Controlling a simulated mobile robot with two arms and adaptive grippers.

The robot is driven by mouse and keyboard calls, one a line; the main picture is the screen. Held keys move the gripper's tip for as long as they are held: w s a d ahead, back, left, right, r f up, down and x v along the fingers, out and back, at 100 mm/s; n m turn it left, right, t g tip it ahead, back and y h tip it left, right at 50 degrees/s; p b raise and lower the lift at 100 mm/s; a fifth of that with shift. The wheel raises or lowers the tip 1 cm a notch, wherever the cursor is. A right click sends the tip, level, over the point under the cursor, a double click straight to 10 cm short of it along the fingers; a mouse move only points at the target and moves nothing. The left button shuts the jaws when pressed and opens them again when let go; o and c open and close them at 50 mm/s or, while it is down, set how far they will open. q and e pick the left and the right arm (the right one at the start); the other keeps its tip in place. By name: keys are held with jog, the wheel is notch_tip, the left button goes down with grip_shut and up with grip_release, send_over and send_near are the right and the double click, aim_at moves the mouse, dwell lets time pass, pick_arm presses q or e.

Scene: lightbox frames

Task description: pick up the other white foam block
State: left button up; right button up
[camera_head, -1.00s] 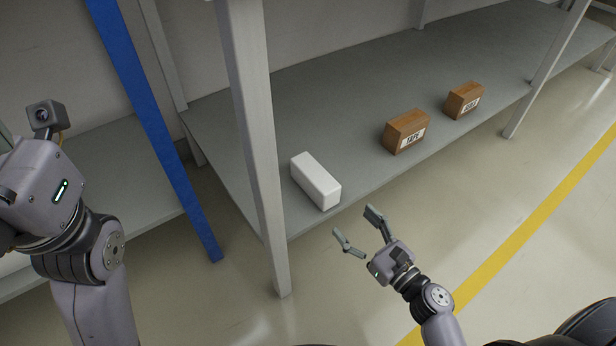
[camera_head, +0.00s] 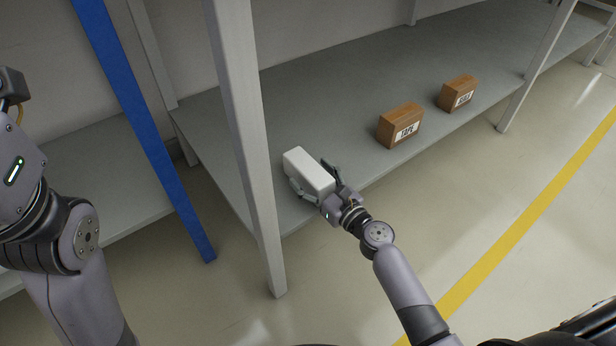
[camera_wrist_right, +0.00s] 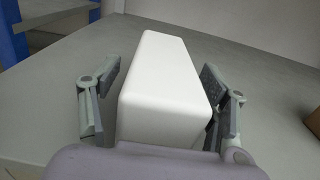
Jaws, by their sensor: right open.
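A white foam block (camera_head: 308,171) lies on the grey shelf (camera_head: 330,110) near its front edge, just right of a grey post. My right gripper (camera_head: 317,178) is open, with one finger on each side of the block's near end. In the right wrist view the block (camera_wrist_right: 165,85) stands between the two open fingers (camera_wrist_right: 163,100), with a gap at the left finger; whether the right finger touches cannot be told. My left arm shows at the left of the head view, but its gripper is out of view.
A brown box marked TAPE (camera_head: 401,125) and another brown box (camera_head: 457,93) sit on the shelf to the right. A grey post (camera_head: 245,140) and a blue post (camera_head: 143,125) stand left of the block. The shelf behind the block is clear.

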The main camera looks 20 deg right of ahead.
jog(key=shift+w+a, duration=0.15)
jog(key=shift+w, duration=0.3)
jog(key=c, duration=1)
jog(key=shift+r, duration=0.1)
jog(key=shift+c, duration=0.2)
